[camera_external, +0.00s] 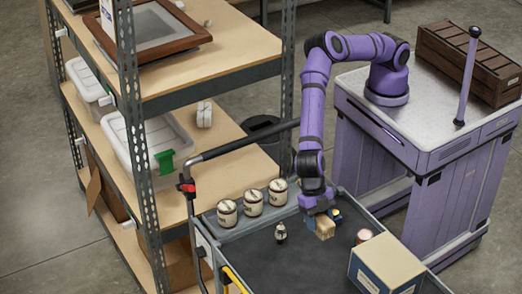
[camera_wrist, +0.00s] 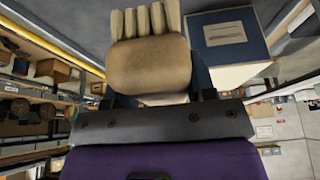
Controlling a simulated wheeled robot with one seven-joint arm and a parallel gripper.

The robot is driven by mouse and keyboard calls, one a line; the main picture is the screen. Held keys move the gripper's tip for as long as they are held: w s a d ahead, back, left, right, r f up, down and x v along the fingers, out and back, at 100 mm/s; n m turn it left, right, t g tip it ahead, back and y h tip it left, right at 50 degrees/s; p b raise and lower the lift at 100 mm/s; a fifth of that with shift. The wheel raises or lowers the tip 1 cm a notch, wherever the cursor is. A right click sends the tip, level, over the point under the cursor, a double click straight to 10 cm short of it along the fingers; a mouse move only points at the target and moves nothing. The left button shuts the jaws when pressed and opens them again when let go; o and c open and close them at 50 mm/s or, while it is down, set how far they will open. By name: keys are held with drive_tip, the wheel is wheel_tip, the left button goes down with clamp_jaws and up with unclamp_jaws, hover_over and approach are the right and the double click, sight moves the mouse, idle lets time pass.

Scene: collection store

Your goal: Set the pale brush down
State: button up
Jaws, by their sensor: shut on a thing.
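The pale brush (camera_external: 324,229) is a beige block over the dark trolley top (camera_external: 310,262). In the wrist view the brush (camera_wrist: 148,65) fills the upper middle, with its thick pale tufts pointing up in the picture. My gripper (camera_external: 317,213) is shut on the brush and points down. The fingers are mostly hidden behind the brush in the wrist view. I cannot tell whether the brush touches the trolley top.
The front middle is clear.

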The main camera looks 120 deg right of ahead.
sight(323, 264)
drive_tip(key=x, duration=0.2)
drive_tip(key=s+x, duration=0.1)
drive_tip(key=x, duration=0.1)
drive_tip(key=shift+f, duration=0.15)
wheel_tip(323, 264, down, 10)
drive_tip(key=shift+r, duration=0.1)
idle(0.3)
drive_tip(key=o, duration=0.9)
drive_tip(key=shift+o, duration=0.2)
drive_tip(key=v, duration=1.2)
drive_tip(key=shift+w, duration=0.15)
